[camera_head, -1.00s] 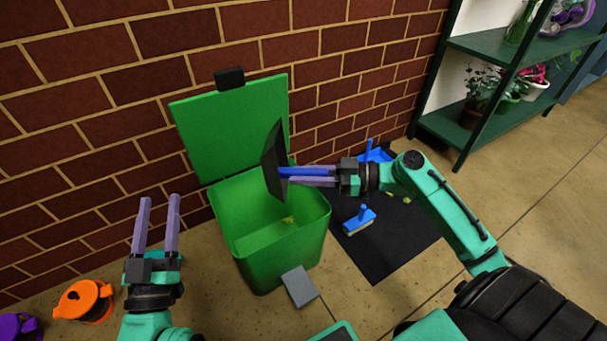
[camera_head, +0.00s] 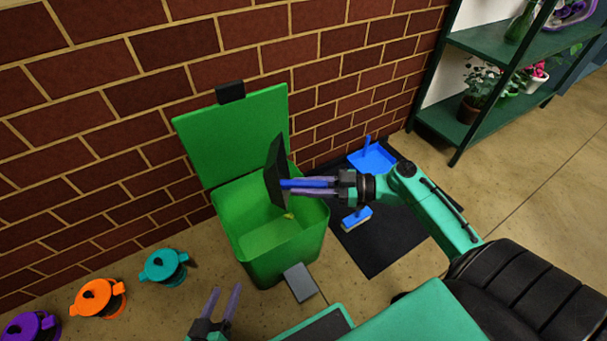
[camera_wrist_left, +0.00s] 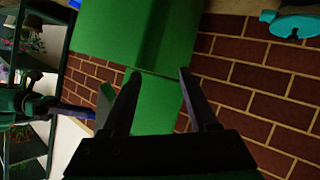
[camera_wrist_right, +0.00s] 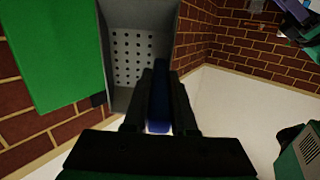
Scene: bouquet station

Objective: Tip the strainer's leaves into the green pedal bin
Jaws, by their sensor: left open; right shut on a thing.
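The strainer (camera_head: 276,172) is a dark, flat pan with a blue handle, standing on edge over the open green pedal bin (camera_head: 275,255). Its perforated grey face shows in the right wrist view (camera_wrist_right: 129,55), and no leaves show on it. My right gripper (camera_head: 292,187) is shut on the blue handle, right of the strainer. A small yellow-green leaf bit (camera_head: 289,215) shows inside the bin. The bin's lid (camera_head: 232,135) stands up against the wall. My left gripper (camera_head: 225,290) is open and empty, low in front of the bin's left side.
A black mat (camera_head: 375,248) lies right of the bin with a blue dustpan (camera_head: 373,159) and a blue brush (camera_head: 356,219). Teal (camera_head: 163,267), orange (camera_head: 98,298) and purple (camera_head: 30,327) pots line the floor at left. A green shelf (camera_head: 470,130) with plants stands at right.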

